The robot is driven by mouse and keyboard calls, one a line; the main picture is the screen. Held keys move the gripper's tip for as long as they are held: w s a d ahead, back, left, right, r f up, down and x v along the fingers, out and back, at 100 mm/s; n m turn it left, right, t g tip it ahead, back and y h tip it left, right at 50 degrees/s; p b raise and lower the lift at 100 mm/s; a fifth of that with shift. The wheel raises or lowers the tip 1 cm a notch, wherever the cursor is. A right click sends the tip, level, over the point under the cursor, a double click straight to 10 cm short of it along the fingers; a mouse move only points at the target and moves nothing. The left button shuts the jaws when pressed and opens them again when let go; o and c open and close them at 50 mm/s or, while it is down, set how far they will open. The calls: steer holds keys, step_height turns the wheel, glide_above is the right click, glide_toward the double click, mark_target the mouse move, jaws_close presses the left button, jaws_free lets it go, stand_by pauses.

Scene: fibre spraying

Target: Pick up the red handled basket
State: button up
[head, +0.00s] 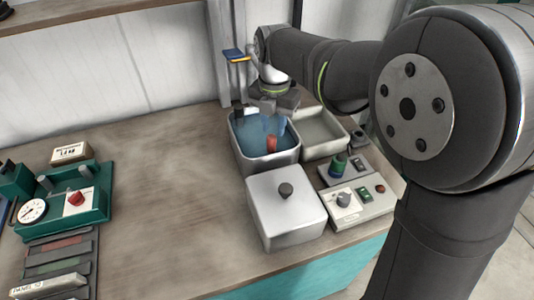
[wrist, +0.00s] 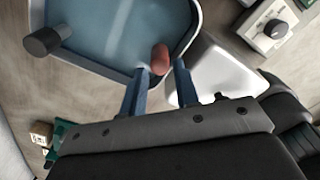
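A red handle (head: 271,142), the only part of the basket I can make out, stands in a grey metal tank (head: 237,150) of blue liquid. In the wrist view the red handle (wrist: 159,56) shows between and just beyond my fingertips, nearer the left finger. My gripper (wrist: 161,68) is open, its two fingers apart on either side of the handle. I cannot tell whether the left finger touches it. In the head view my gripper (head: 272,112) points down over the tank. The basket's body is not discernible.
A lidded metal box (head: 285,210) with a dark knob stands in front of the tank. An empty grey tray (head: 322,133) is to its right, with control boxes (head: 358,203) nearby. A green device with a gauge (head: 75,205) is far left. The table's middle is clear.

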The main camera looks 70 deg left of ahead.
mark_target(272, 136)
steer(key=f, duration=0.6)
steer(key=shift+s+f, duration=0.2)
jaws_close()
